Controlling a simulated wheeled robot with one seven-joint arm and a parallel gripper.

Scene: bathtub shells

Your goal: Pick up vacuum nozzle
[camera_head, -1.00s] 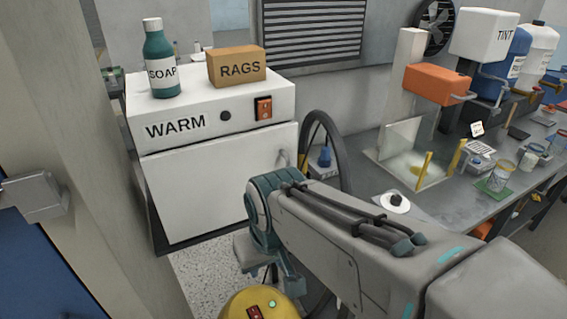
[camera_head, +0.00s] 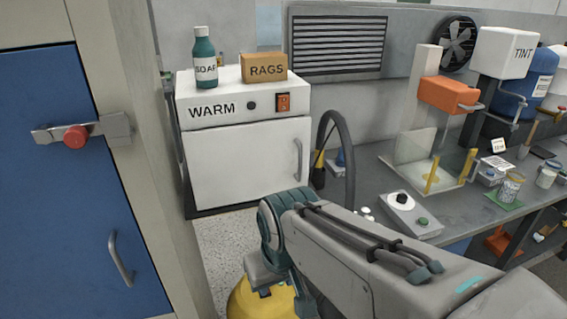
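A black hose (camera_head: 345,140) arches up beside the right side of the white WARM cabinet. A dark end piece with a yellow band (camera_head: 318,168) hangs at the left foot of this arch and looks like the vacuum nozzle. The rounded yellow body (camera_head: 250,303) on the floor, partly behind my arm, may be the vacuum; its link to the hose is hidden. My grey and teal arm reaches in from the lower right, in front of the hose's lower part. My gripper's fingers do not show, so I cannot see their opening or any contact.
The WARM cabinet (camera_head: 240,160) carries a soap bottle (camera_head: 205,62) and a rags box (camera_head: 264,67). A grey workbench (camera_head: 450,205) with a control box (camera_head: 412,215) and jars stands right. A blue door (camera_head: 70,190) is at left. Speckled floor (camera_head: 220,245) shows below the cabinet.

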